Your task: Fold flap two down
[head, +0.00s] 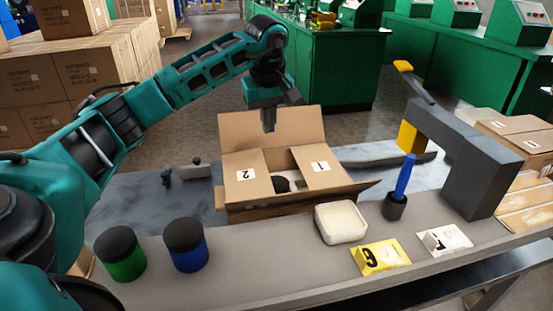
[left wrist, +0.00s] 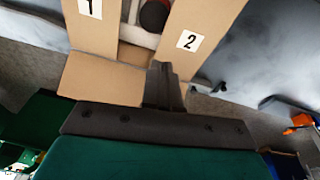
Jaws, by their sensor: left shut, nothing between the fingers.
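An open cardboard box (head: 225,200) stands on the bench. Flap two (head: 262,187), marked "2", lies inward over the box's left part, about level; it also shows in the left wrist view (left wrist: 222,20). Flap one (head: 325,179), marked "1", lies inward over the right part. A gap between them shows a dark object (head: 282,184) inside. The back flap (head: 298,125) stands up, and the front flap sticks outward. My left gripper (head: 269,127) is shut and empty, pointing down above the back of the box, near flap two's inner back corner. My right gripper is out of view.
On the bench are a green jar (head: 122,262), a blue jar (head: 187,252), a white tub (head: 341,223), a blue-handled tool in a dark cup (head: 395,208), a yellow card (head: 380,257) and a white card (head: 445,239). A grey press (head: 470,165) stands right.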

